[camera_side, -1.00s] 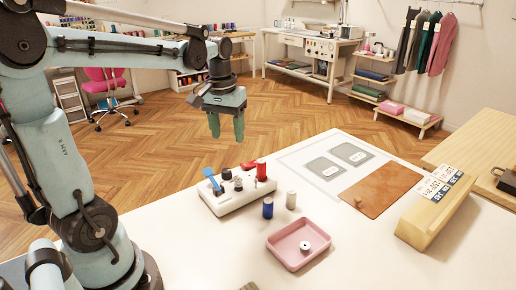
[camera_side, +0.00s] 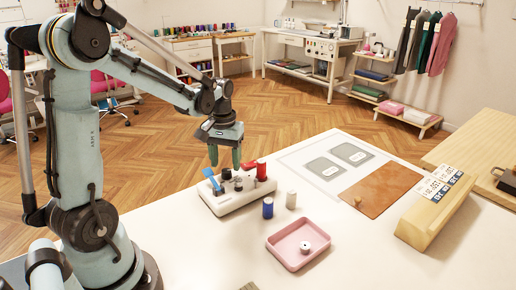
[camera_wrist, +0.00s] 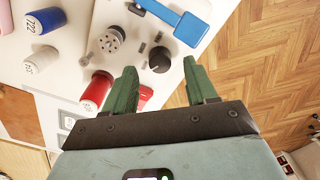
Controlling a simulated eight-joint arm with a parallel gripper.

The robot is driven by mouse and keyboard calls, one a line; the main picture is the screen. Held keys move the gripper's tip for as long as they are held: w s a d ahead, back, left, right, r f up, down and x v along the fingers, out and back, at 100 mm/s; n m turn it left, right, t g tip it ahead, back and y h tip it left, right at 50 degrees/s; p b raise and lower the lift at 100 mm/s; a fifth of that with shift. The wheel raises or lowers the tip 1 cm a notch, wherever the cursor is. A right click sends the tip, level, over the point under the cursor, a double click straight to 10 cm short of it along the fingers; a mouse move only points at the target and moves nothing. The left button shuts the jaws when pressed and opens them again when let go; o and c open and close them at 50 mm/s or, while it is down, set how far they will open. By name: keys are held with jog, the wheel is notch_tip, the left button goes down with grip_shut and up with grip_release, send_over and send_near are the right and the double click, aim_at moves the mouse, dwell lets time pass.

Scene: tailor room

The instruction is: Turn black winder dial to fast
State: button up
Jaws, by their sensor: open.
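The white winder base (camera_side: 240,199) stands on the table, with a blue lever (camera_side: 212,179) at its left end. The black dial (camera_side: 227,173) sits near the lever toward the back edge; in the wrist view it is the round black knob (camera_wrist: 159,60). A grey spindle (camera_wrist: 109,41) stands beside it. My gripper (camera_side: 225,161) is open and empty, pointing down just above and behind the dial. In the wrist view its green fingertips (camera_wrist: 162,82) are spread, with the dial just ahead of the gap between them. The dial's setting cannot be read.
A red spool (camera_side: 261,172) is at the base's right end, close to the fingers. A blue spool (camera_side: 268,208) and white spool (camera_side: 291,200) stand in front. A pink tray (camera_side: 283,257) and a brown board (camera_side: 382,193) lie to the right.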

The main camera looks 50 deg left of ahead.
aim_at(226, 174)
jog(key=shift+f, duration=1.2)
grip_shut()
